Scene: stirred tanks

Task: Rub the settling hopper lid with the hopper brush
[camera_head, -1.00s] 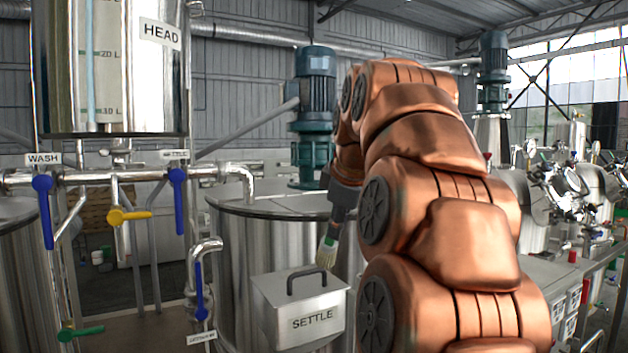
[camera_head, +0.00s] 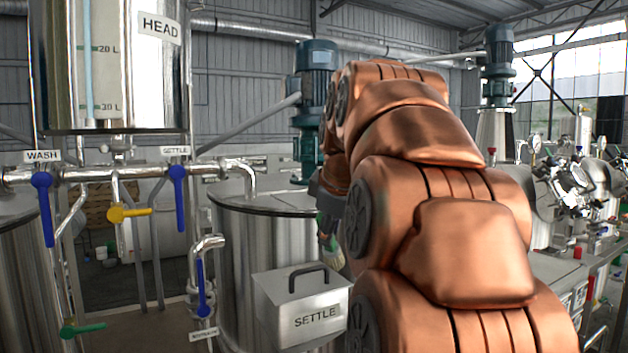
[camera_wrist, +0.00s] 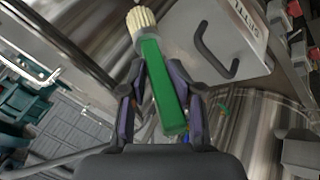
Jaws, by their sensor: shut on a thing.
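The settling hopper is a grey metal box labelled SETTLE. Its flat lid (camera_head: 274,284) carries a dark bar handle (camera_head: 308,275) and also shows at the upper right of the wrist view (camera_wrist: 186,32). The hopper brush has a green handle (camera_wrist: 158,85) and pale bristles (camera_wrist: 143,22). In the head view, its bristles (camera_head: 332,256) hang above and behind the lid's right side, apparently apart from it. My gripper (camera_wrist: 160,98) is shut on the green handle. In the head view, my arm partly hides the gripper and brush.
A large steel tank (camera_head: 250,250) stands behind the hopper. Pipes with blue valve levers (camera_head: 178,184) and a yellow lever (camera_head: 128,213) run at left. A teal motor (camera_head: 314,90) rises behind. Benches with fittings stand at right.

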